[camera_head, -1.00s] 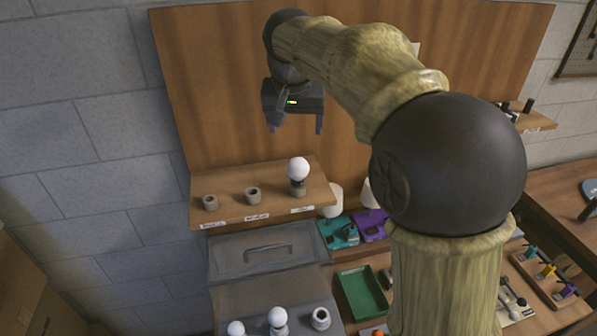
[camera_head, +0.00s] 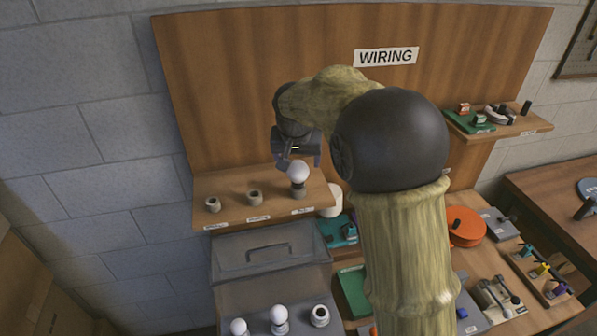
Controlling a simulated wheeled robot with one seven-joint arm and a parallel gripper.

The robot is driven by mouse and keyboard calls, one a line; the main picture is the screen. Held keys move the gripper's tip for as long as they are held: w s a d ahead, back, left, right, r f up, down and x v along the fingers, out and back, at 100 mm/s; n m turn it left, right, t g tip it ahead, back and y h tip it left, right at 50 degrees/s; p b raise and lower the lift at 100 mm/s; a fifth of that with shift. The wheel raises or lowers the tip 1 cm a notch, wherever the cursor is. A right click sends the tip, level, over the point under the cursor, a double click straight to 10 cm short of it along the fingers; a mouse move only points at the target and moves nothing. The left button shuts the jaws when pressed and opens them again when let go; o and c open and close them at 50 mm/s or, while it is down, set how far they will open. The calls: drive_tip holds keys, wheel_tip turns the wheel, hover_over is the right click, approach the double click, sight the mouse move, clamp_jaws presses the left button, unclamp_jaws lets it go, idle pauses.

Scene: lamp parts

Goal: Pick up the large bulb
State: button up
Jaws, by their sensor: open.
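A white round bulb (camera_head: 298,173) stands upright in a holder at the right end of the wooden shelf (camera_head: 235,190). My gripper (camera_head: 300,163) is open, pointing down, right at the top of this bulb. Its fingers appear on either side of the bulb's upper part; whether they touch it I cannot tell. Two more white bulbs stand on the grey box below: one in the middle (camera_head: 279,313) and one at the left (camera_head: 239,327). I cannot tell the bulbs' sizes apart with certainty.
Two empty holders, one at left (camera_head: 212,204) and one in the middle (camera_head: 254,197), stand on the shelf. The wooden back panel (camera_head: 230,90) rises behind. A white cylinder (camera_head: 332,202) is close to the shelf's right end. A grey lidded box (camera_head: 270,250) sits below.

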sight(298, 166)
drive_tip(key=shift+f, duration=0.25)
drive_tip(key=p+x, duration=0.3)
drive_tip(key=x, duration=0.1)
drive_tip(key=shift+w+f, duration=0.2)
drive_tip(key=shift+f, duration=0.35)
drive_tip(key=shift+s+a, duration=0.1)
drive_tip(key=shift+s+r, duration=0.1)
drive_tip(key=shift+c, duration=0.4)
drive_tip(key=c, duration=0.8)
